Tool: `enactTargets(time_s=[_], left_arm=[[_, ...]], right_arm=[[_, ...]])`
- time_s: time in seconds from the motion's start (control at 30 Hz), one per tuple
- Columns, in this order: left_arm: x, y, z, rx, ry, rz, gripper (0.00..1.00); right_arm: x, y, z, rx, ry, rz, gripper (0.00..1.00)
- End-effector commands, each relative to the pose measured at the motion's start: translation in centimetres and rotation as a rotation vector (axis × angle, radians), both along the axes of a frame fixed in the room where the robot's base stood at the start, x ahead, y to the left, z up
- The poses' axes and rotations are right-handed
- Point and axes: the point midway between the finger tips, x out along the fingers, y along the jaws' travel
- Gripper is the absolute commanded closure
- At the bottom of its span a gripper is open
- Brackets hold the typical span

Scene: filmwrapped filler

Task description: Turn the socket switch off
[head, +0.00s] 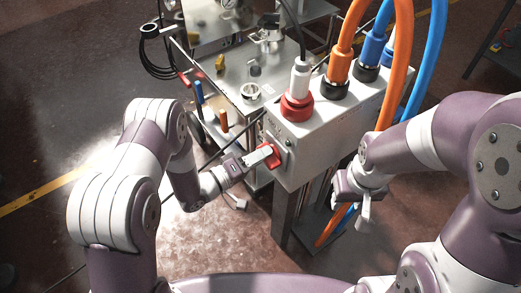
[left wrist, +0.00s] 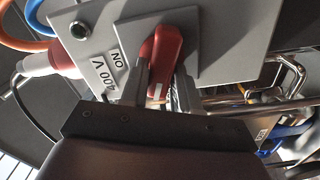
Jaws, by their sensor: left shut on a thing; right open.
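The socket box (head: 325,130) is a light grey housing on a post, with plugs in its top. Its red switch handle (head: 273,157) is on the left end face. In the left wrist view the red handle (left wrist: 163,55) sits on a grey plate beside a label (left wrist: 110,65) reading "ON" and "400 V". My left gripper (head: 262,157) is shut on the red handle, with one finger on each side of it in the left wrist view (left wrist: 158,85). My right gripper (head: 362,196) is open and empty, in front of the box at the right.
A red-collared plug (head: 297,100) with a black cable and thick orange (head: 341,65) and blue (head: 370,48) hoses rise from the box top. A metal cart (head: 235,75) with small items stands behind. The floor at front left is clear.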

Motion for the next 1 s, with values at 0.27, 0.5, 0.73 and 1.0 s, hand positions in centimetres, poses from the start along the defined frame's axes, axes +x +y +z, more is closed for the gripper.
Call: enactTargets(time_s=[0.27, 0.5, 0.73, 1.0], left_arm=[[0.1, 0.0, -0.1, -0.119, 0.167, 0.001, 1.0], [0.1, 0.0, -0.3, -0.188, 0.26, 0.0, 1.0], [0.1, 0.0, -0.4, -0.217, 0.301, 0.0, 1.0], [0.1, 0.0, -0.5, -0.224, 0.31, 0.0, 1.0]], right_arm=[[0.0, 0.0, 1.5, 0.0, 0.0, 0.0, 0.57], [0.0, 0.0, 2.1, 0.0, 0.0, 0.0, 0.57], [0.0, 0.0, 2.3, 0.0, 0.0, 0.0, 0.57], [0.0, 0.0, 2.3, 0.0, 0.0, 0.0, 0.57]])
